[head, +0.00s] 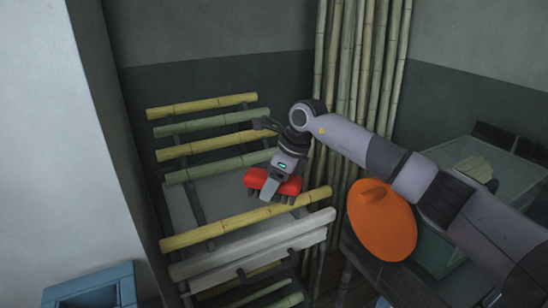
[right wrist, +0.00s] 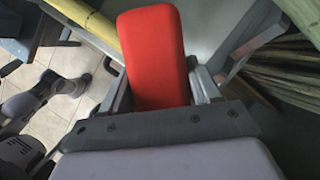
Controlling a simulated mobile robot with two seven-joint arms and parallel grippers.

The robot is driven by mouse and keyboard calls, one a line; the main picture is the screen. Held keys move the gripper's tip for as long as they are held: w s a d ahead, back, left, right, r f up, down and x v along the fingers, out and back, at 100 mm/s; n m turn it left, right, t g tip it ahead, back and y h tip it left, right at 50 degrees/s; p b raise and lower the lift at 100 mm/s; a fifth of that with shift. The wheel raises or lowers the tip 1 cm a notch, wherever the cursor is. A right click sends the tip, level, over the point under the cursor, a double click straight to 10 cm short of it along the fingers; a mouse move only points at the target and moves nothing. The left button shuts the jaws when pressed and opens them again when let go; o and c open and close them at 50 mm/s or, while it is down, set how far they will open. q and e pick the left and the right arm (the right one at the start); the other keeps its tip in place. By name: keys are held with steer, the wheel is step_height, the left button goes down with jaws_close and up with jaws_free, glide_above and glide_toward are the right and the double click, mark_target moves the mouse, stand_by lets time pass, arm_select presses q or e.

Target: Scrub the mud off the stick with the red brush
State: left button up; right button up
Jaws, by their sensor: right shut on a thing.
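The red brush (head: 258,180) is held in my right gripper (head: 272,190), and its red block also fills the upper middle of the right wrist view (right wrist: 152,58). The right gripper's jaws are shut on it, one on each side. It is over the slatted rack, just behind the front yellow stick (head: 245,219) in the picture; I cannot tell whether they touch. A yellow stick (right wrist: 85,20) also crosses the upper left of the right wrist view. No mud can be made out on the sticks at this size. The left gripper is out of view.
More yellow and green sticks (head: 210,123) lie across the rack behind. Tall canes (head: 365,70) stand against the wall. An orange rounded thing (head: 381,222) is beside my right arm. A glass-sided tank (head: 480,165) is at right, a blue box (head: 90,288) at lower left.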

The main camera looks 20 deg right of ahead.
steer(key=shift+r+p, duration=0.5)
steer(key=shift+r, duration=0.4)
step_height(320, 180, up, 2)
steer(key=shift+r+p, duration=0.15)
steer(key=shift+p, duration=0.7)
steer(key=shift+r+p, duration=0.45)
steer(key=shift+r, duration=0.2)
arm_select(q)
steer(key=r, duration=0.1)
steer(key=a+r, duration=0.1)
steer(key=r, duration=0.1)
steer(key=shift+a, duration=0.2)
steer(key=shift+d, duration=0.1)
